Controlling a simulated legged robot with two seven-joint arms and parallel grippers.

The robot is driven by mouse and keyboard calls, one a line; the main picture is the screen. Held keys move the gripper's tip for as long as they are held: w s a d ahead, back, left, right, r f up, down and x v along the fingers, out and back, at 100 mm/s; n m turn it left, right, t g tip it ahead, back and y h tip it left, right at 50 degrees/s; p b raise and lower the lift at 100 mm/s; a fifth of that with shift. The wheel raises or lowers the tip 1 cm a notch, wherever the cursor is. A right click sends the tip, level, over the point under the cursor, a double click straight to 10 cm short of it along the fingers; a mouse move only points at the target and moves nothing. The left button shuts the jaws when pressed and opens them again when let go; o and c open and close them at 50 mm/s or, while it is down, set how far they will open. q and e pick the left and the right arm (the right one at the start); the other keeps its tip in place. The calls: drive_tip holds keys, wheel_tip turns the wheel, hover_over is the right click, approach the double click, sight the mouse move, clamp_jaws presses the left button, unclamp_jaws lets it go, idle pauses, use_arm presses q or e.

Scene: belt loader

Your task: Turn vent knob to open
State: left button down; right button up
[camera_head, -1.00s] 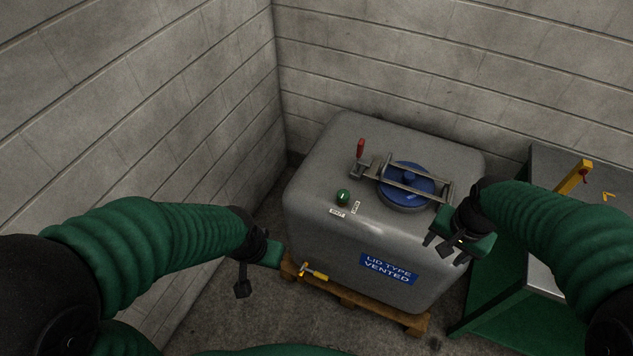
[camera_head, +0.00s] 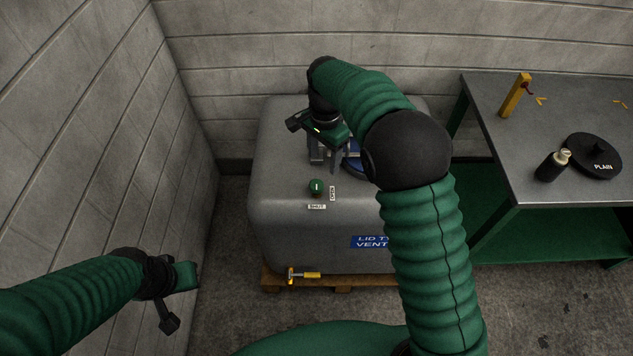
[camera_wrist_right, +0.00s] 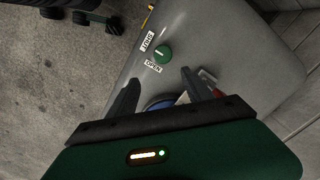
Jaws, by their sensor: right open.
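The vent knob (camera_head: 316,187) is a round green knob with a white mark, on top of the grey tank (camera_head: 290,235). A SHUT label (camera_head: 317,206) lies in front of it and an OPEN label (camera_head: 333,193) to its right. In the right wrist view the knob (camera_wrist_right: 163,54) shows beyond my fingertips, clear of them. My right gripper (camera_head: 331,167) is open and empty over the tank top, just behind the knob; its fingers (camera_wrist_right: 160,82) are spread in the wrist view. My left gripper (camera_head: 178,298) hangs low at left, away from the tank; its jaws are unclear.
A blue lid (camera_head: 354,160) is partly hidden behind my right arm. A yellow-handled valve (camera_head: 303,275) sits low on the tank front, above a wooden pallet. A steel table (camera_head: 540,195) at right carries a black PLAIN lid (camera_head: 595,152) and a dark bottle (camera_head: 552,165).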

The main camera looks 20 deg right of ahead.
hover_over(317, 184)
drive_tip(key=d, duration=0.1)
wheel_tip(317, 184, down, 5)
drive_tip(key=shift+w+f+b, duration=0.1)
drive_tip(key=shift+f+b, duration=0.1)
drive_tip(key=shift+b, duration=0.15)
drive_tip(key=f, duration=0.1)
drive_tip(key=a+f, duration=0.2)
drive_tip(key=f, duration=0.1)
drive_tip(key=shift+a+b, duration=0.25)
drive_tip(key=shift+b, duration=0.15)
drive_tip(key=shift+d+f, duration=0.1)
drive_tip(key=shift+f, duration=0.3)
drive_tip(key=shift+d+f, duration=0.25)
drive_tip(key=shift+d, duration=0.75)
drive_tip(key=shift+c, duration=0.8)
drive_tip(key=shift+a+r, duration=0.1)
drive_tip(key=shift+a, duration=0.55)
drive_tip(key=c, duration=0.7)
drive_tip(key=shift+c, duration=1.2)
clamp_jaws()
use_arm(q)
drive_tip(key=shift+w+a+f, duration=0.1)
drive_tip(key=shift+a+f, duration=0.15)
drive_tip(key=shift+f, duration=0.3)
drive_tip(key=shift+a+f, duration=0.25)
drive_tip(key=shift+f, duration=0.3)
use_arm(e)
drive_tip(key=shift+d, duration=0.3)
